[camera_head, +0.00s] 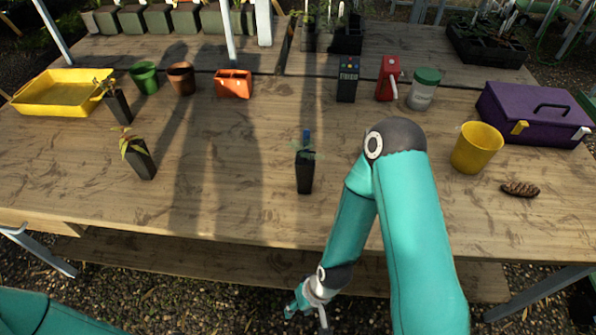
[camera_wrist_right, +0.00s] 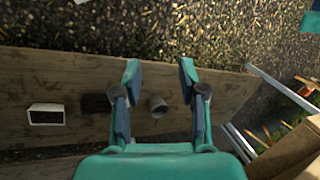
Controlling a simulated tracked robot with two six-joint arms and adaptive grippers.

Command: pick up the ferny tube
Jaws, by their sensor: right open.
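Three dark tubes with plants stand on the wooden table (camera_head: 235,205). The middle tube (camera_head: 304,177) has a thin, wispy plant and a blue piece at its top. The left-front tube (camera_head: 140,162) leans and has yellow-green leaves. The third tube (camera_head: 119,107), behind it, has green leaves. I cannot tell for sure which is the ferny one. My right gripper (camera_head: 307,303) is in front of the table's front edge, well apart from the tubes. In the right wrist view the right gripper (camera_wrist_right: 158,75) is open and empty. My left gripper is out of view.
A yellow tray (camera_head: 60,108), green pot (camera_head: 144,78), brown pot (camera_head: 181,79) and orange planter (camera_head: 233,90) stand at the back left. A yellow pot (camera_head: 476,148), purple toolbox (camera_head: 522,112) and pine cone (camera_head: 520,189) are right. A lower plank (camera_wrist_right: 55,85) lies below the gripper.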

